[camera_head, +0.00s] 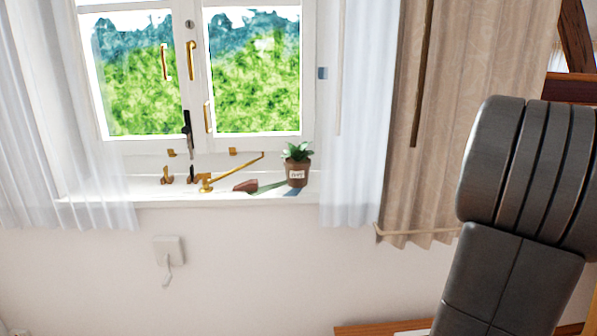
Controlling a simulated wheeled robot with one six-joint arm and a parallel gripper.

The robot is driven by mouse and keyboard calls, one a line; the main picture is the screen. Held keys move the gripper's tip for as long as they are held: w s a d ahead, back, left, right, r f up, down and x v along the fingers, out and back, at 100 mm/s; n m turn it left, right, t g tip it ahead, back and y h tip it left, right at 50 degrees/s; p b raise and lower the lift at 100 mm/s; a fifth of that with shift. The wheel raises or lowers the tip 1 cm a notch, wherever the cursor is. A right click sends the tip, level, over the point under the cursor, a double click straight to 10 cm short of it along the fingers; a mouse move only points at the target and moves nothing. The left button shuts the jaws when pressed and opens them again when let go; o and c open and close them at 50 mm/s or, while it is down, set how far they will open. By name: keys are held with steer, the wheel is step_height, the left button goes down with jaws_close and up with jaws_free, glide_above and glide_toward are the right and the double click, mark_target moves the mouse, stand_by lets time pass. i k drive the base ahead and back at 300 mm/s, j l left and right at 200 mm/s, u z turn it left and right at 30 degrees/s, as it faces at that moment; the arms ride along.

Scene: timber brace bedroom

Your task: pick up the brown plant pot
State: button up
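The brown plant pot (297,173) stands upright on the white windowsill, towards its right end. It holds a small green plant and has a pale label on its front. A dark grey link of my own arm fills the right side of the view, well apart from the pot. My gripper is outside the view, so its state does not show.
The windowsill (150,192) also bears a brass window stay (232,174), a reddish-brown object (246,186) and a flat green and blue item beside the pot. A white curtain (357,120) hangs just right of the pot. A wooden furniture edge (375,328) shows at the bottom.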

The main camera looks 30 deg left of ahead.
mark_target(297, 163)
steer(key=i+j+u, duration=0.1)
steer(key=u, duration=0.4)
steer(key=i+j+u, duration=0.1)
steer(key=u, duration=0.4)
steer(key=i+u, duration=0.15)
steer(key=u, duration=0.3)
steer(key=i+l+z, duration=0.1)
steer(key=i, duration=0.3)
steer(key=l, duration=0.1)
